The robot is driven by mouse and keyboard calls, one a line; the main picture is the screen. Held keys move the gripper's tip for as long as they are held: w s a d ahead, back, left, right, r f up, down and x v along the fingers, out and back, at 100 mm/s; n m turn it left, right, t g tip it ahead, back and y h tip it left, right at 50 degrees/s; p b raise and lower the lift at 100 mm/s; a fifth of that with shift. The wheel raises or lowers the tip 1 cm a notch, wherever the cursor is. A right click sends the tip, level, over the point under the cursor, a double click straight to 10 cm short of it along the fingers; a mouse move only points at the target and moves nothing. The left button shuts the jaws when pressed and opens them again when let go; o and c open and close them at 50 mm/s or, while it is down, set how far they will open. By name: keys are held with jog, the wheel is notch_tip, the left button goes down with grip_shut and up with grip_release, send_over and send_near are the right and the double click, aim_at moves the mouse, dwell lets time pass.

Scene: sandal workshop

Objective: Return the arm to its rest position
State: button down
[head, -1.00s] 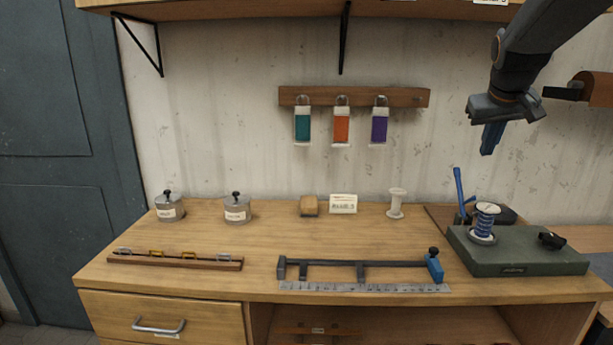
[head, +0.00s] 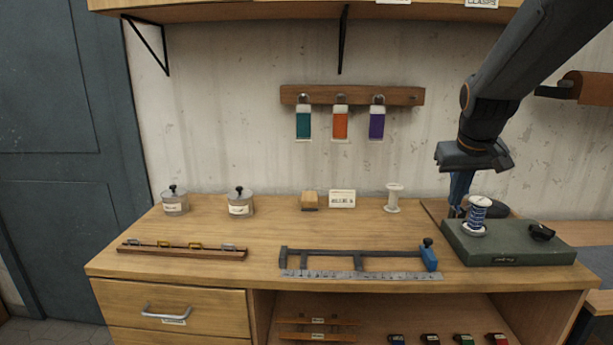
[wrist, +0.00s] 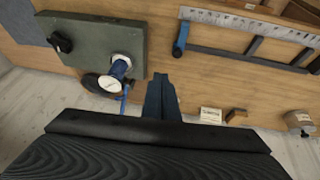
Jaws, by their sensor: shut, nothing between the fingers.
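My arm comes in from the upper right in the head view, with my gripper (head: 460,190) pointing down over the right part of the bench (head: 270,230). Its blue fingers are together and hold nothing. In the wrist view my gripper (wrist: 161,82) is also closed and empty. In the head view it hangs just behind and left of a green-grey block (head: 512,243) that bears a blue-and-white spool (head: 476,215). The fingers hide most of the blue lever there. I cannot tell whether they touch anything.
A clamp bar with a blue end (head: 360,258) and a ruler (head: 360,274) lie at the front. A white spool (head: 393,198), a label card (head: 342,198) and two lidded jars (head: 175,202) stand behind. Three coloured tags (head: 340,124) hang on the wall. A shelf (head: 300,10) overhangs above.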

jog(key=s+a+f+g, duration=0.2)
jog(key=s+a+f, duration=0.5)
jog(key=s+f, duration=0.2)
jog(key=s+a+f+g+y, duration=0.1)
jog(key=s+a+f+g, duration=0.1)
jog(key=s+a+f, duration=0.6)
jog(key=s+f, duration=0.1)
jog(key=s, duration=0.5)
jog(key=shift+f+n+y, duration=0.15)
jog(key=shift+n+y, duration=0.15)
jog(key=shift+n, duration=0.1)
